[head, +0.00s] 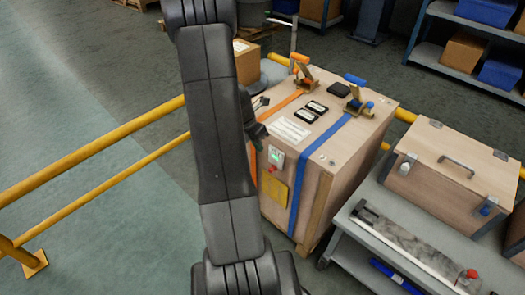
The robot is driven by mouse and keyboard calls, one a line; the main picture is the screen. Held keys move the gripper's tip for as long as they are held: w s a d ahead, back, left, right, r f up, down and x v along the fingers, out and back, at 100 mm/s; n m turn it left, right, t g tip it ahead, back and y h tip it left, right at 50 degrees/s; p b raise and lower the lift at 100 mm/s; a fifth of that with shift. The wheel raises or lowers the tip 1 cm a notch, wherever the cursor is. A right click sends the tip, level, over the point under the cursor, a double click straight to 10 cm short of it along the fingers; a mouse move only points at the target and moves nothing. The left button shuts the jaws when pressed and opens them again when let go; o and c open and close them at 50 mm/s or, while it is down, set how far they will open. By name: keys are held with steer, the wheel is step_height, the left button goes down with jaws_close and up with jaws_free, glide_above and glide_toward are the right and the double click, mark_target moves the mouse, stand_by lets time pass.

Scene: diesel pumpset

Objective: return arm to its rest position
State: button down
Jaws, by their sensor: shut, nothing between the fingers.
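My arm rises through the middle of the head view, a dark grey column from the bottom edge to the top edge. My gripper (259,132) shows only in part, as dark pieces past the right side of the arm, in front of the wooden crate. It is shut and I see nothing held. The arm hides the rest of it. The large wooden crate (335,164) stands to the right of the arm, with an orange strap (283,101) and a blue strap (318,168) over it. I cannot tell whether the gripper touches the crate.
Yellow guard rails (95,150) run at the left and behind the crate. A grey cart (360,254) at the right carries a wooden case (452,172) and a long metal tool (410,243). Shelves (435,58) stand at the back right. The floor at left is clear.

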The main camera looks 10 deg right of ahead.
steer(key=shift+v, duration=0.85)
steer(key=b, duration=0.4)
glide_above(272, 169)
steer(key=a, duration=0.2)
step_height(272, 169, down, 10)
steer(key=shift+s+r, duration=0.1)
steer(key=shift+r, duration=0.35)
